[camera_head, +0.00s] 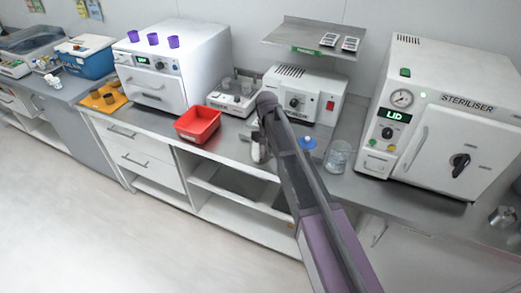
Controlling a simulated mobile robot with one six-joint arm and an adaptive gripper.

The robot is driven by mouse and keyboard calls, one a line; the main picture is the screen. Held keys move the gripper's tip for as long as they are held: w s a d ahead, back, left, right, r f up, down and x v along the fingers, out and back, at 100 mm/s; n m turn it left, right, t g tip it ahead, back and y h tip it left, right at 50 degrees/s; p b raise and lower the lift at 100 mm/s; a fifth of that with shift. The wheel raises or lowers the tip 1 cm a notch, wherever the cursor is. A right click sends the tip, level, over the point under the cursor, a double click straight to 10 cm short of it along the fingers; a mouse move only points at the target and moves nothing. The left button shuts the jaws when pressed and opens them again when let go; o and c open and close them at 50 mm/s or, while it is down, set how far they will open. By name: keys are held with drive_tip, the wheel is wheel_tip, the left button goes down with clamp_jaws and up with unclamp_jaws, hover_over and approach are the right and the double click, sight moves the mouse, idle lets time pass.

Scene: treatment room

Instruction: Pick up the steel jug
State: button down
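A small shiny metal vessel (503,216) stands at the far right edge of the view, low and in front of the steriliser. It looks like the steel jug, but it is small and its handle is not clear. My arm reaches up from the bottom of the view over the counter. My gripper (259,150) is at the counter's front edge near the middle, far to the left of the metal vessel. My own arm partly hides it, and its fingers are too small to tell open from shut.
A steriliser (445,115) stands at the right of the steel counter. A glass beaker (339,156) and a blue-topped item (308,143) are right of my arm. A red tray (198,124) is to its left. A shelf (311,37) hangs behind. The floor (90,225) is clear.

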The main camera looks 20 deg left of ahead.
drive_tip(key=shift+r+p, duration=0.35)
idle(0.6)
drive_tip(key=shift+r+p, duration=1.6)
drive_tip(key=s+d, duration=0.3)
drive_tip(key=s, duration=0.4)
drive_tip(key=s+d+r+p, duration=0.1)
drive_tip(key=s+d, duration=0.2)
drive_tip(key=s, duration=0.4)
drive_tip(key=shift+s+d, duration=0.15)
drive_tip(key=shift+d, duration=0.15)
drive_tip(key=shift+s, duration=0.1)
